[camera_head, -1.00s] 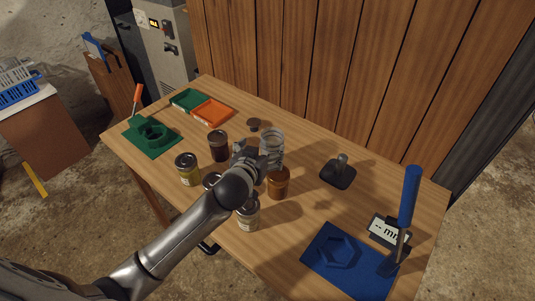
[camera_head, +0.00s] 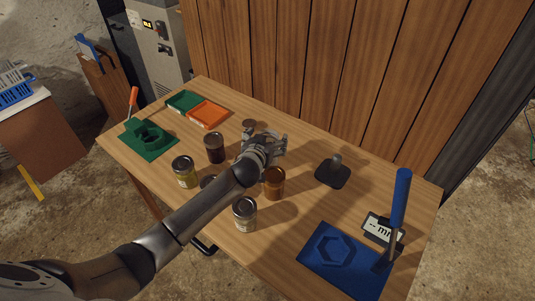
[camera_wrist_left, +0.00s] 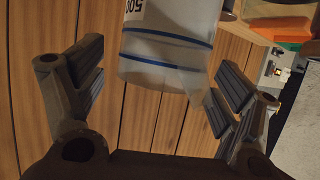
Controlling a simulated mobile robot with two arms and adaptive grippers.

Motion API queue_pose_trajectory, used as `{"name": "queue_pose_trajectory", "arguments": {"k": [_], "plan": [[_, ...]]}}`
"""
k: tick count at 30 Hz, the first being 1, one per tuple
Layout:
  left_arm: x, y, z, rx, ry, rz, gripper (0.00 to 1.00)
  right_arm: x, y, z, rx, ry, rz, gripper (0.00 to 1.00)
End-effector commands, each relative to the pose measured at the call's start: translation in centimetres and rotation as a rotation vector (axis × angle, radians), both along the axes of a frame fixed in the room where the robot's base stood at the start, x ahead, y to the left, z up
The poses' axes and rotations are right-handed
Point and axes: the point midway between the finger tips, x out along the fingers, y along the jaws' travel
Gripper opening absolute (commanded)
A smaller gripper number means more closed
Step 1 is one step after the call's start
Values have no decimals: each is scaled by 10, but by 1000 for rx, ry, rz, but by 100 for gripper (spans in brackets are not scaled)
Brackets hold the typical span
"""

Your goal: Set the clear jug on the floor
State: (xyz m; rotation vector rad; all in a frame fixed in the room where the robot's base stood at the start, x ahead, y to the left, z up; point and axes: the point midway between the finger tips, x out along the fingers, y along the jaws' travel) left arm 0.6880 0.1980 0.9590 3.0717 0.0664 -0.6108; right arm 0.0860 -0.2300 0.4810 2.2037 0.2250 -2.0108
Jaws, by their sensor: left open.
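The clear jug (camera_wrist_left: 165,45) shows at the top of the left wrist view, with blue bands and an upside-down "500" mark. My left gripper (camera_head: 266,142) is over the table among the jars; its arm comes in from the left. In the wrist view the same gripper (camera_wrist_left: 160,88) is open, with a finger on each side of the jug. A gap shows at the left finger; at the right finger I cannot tell whether they touch. In the head view the jug is largely hidden at the gripper. My right gripper is not in view.
On the table, an amber jar (camera_head: 273,184), a pale jar (camera_head: 245,215), a yellow jar (camera_head: 185,172) and a dark jar (camera_head: 214,148) stand close to my left arm. A black stand (camera_head: 333,174) is to the right. Bare floor (camera_head: 75,235) shows at the left.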

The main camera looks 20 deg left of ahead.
Motion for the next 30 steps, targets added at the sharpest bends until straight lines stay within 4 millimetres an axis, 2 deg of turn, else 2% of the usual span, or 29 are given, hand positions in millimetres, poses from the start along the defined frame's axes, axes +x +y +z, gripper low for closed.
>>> {"name": "queue_pose_trajectory", "arguments": {"k": [6,14,30], "plan": [[13,1,-6,1,1,1,88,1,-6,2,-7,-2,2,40],[14,1,-7,1,1,0,88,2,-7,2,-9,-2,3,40],[14,1,-6,1,0,0,18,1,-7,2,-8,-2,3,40]]}}
